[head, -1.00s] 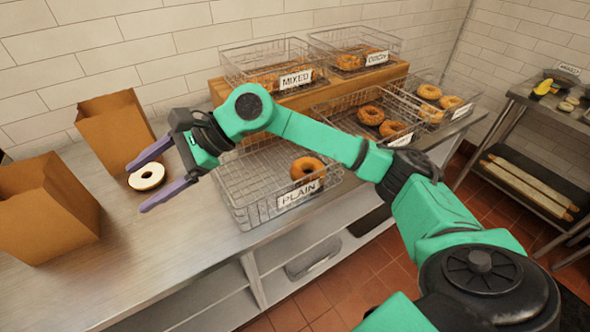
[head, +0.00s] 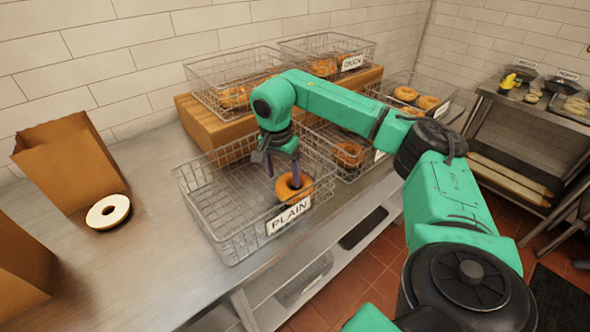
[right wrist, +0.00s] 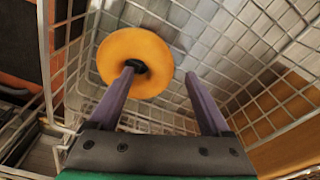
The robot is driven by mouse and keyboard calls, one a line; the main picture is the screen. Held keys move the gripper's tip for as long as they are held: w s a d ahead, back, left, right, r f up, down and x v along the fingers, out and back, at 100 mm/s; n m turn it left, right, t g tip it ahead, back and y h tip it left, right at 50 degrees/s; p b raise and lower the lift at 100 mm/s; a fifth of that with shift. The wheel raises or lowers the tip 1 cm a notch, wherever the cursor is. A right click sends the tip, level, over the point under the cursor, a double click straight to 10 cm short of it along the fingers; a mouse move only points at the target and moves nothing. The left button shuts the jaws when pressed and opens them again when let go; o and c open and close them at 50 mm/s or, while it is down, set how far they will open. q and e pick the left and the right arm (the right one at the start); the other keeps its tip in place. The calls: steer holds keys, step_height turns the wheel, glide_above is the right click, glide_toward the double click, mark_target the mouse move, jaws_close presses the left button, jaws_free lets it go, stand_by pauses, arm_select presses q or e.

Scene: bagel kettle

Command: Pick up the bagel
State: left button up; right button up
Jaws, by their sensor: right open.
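A whole bagel (head: 294,187) lies in the wire basket labelled PLAIN (head: 222,222), near its front right corner. It also shows in the right wrist view (right wrist: 135,62). My right gripper (head: 283,176) points down into this basket. Its jaws are open, with one purple finger over the bagel's hole and the other to the right of the bagel in the right wrist view (right wrist: 168,82). I cannot tell whether a finger touches the bagel. My left gripper is not in view.
Brown paper bags (head: 70,165) stand at left. More wire baskets with bagels (head: 405,94) stand behind and to the right, some on a wooden riser (head: 205,128). The basket walls surround the gripper closely. The counter (head: 150,265) is clear in front.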

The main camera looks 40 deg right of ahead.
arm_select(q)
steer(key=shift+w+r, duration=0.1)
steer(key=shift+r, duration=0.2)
arm_select(e)
steer(key=shift+d+f, duration=0.15)
steer(key=shift+f, duration=1.05)
jaws_close()
steer(key=shift+r, duration=0.1)
step_height(320, 180, up, 11)
steer(key=b, duration=0.1)
step_height(320, 180, up, 9)
steer(key=p, duration=0.4)
glide_above(283, 180)
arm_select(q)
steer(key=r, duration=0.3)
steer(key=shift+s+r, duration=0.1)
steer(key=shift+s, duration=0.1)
